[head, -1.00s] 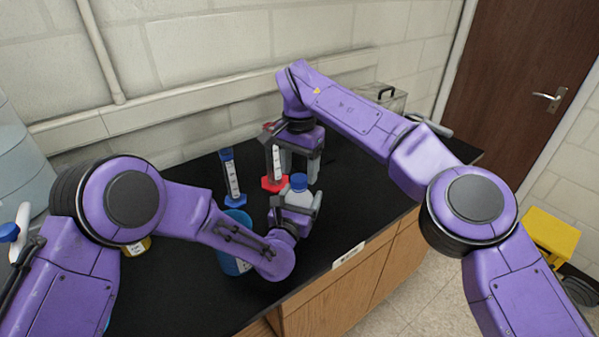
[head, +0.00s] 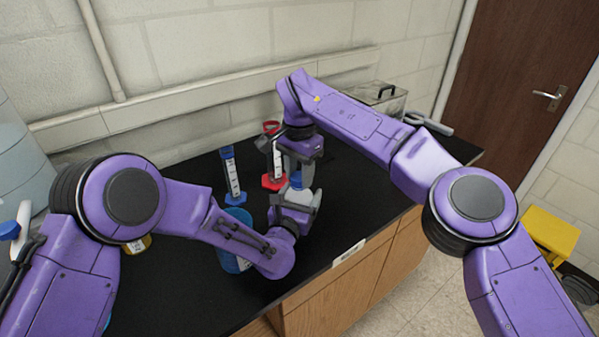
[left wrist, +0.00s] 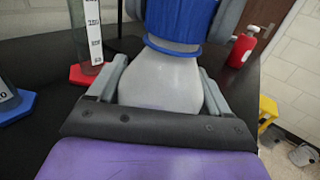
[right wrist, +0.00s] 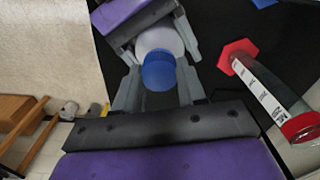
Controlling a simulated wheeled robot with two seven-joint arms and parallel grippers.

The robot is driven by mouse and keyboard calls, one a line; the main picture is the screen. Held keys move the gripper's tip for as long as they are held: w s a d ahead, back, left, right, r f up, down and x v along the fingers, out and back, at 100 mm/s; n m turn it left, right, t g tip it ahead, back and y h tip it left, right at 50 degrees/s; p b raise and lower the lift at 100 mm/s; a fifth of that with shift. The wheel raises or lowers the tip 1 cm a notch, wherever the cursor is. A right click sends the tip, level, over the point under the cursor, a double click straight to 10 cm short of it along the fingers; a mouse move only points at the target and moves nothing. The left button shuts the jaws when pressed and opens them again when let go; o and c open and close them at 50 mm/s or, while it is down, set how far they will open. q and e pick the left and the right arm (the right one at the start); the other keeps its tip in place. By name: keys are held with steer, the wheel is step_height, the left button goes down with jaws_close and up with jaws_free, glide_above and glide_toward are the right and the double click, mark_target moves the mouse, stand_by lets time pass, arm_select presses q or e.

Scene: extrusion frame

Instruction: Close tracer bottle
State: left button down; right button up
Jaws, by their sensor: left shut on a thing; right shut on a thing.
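The tracer bottle (head: 299,197) is white and stands upright, with a blue cap (head: 297,180) on its neck. My left gripper (head: 300,203) is shut on the bottle's body from the side; in the left wrist view its grey fingers flank the white body (left wrist: 160,82). My right gripper (head: 297,174) points down from above and is shut on the blue cap. In the right wrist view the cap (right wrist: 158,72) sits between its fingers. The left wrist view shows the cap's ribbed side (left wrist: 180,20) with grey fingers beside it. The cap's seating is partly hidden.
A red-based cylinder (head: 275,160) and a blue-based cylinder (head: 232,178) stand behind and left. A blue container (head: 232,262) is partly behind my left arm. A clear box (head: 378,97) stands at the back. The black bench top (head: 355,205) is clear on the right.

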steer(key=m, duration=0.5)
steer(key=shift+m, duration=0.4)
steer(key=m, duration=0.6)
arm_select(q)
steer(key=shift+d, duration=0.1)
arm_select(e)
steer(key=m, duration=1.2)
arm_select(q)
steer(key=shift+s, duration=0.1)
arm_select(e)
steer(key=m, duration=0.6)
steer(key=shift+f, duration=0.1)
arm_select(q)
steer(key=shift+d, duration=0.1)
arm_select(e)
steer(key=m, duration=0.6)
steer(key=shift+m, duration=0.4)
steer(key=m, duration=0.5)
steer(key=shift+w+m, duration=0.1)
steer(key=shift+m, duration=0.3)
steer(key=m, duration=0.6)
steer(key=shift+m, duration=0.3)
steer(key=o, duration=1.1)
